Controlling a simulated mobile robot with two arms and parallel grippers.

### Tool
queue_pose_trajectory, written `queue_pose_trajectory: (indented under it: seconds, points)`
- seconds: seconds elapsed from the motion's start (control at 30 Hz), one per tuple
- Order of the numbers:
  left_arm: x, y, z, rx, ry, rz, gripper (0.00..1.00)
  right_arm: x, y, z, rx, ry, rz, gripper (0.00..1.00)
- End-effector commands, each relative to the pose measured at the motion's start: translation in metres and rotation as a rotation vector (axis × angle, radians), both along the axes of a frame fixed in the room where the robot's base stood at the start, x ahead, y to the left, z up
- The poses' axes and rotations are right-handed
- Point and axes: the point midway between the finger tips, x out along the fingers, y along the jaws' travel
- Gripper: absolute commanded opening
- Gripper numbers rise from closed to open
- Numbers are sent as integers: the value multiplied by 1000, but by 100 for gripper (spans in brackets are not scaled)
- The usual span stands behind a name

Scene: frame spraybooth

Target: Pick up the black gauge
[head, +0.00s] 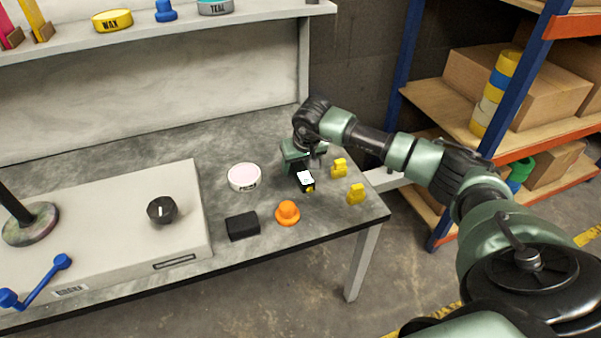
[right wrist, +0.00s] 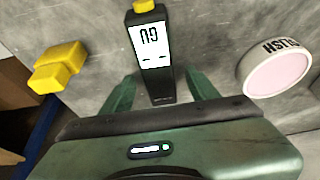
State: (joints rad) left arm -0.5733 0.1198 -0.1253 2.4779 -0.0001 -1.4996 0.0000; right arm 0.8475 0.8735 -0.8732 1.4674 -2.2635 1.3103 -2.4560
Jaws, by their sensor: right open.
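The black gauge (head: 306,179) lies on the grey bench near its right end. It has a white display and a yellow tip. In the right wrist view the gauge (right wrist: 155,60) points away from the gripper, display facing up, with its near black end between the fingers. My right gripper (head: 306,164) is open above it, one finger on each side; the fingers (right wrist: 160,88) show gaps to the gauge on both sides. My left gripper is not in view.
A white tin with a pale pink top (head: 244,178) stands left of the gauge. Two yellow pieces (head: 339,168) (head: 356,194) are to its right. An orange knob-like piece (head: 288,213) and a black block (head: 242,226) lie nearer the front edge. A grey box (head: 110,225) fills the left.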

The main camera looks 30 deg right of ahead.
Motion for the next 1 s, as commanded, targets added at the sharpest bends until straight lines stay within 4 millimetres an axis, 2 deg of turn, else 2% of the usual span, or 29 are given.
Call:
queue_pose_trajectory:
  seconds: [0.43, 0.6, 0.63, 0.67, 1.0]
  points:
    - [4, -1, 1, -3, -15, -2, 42, 0, 0, -1, 0, 0, 0, 60]
    - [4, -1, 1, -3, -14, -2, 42, 0, 0, -1, 0, 0, 0, 13]
    - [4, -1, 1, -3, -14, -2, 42, 0, 0, -1, 0, 0, 0, 4]
    - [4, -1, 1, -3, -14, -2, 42, 0, 0, -1, 0, 0, 0, 0]
    - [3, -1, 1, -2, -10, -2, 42, 0, 0, 1, 1, -1, 0, 0]
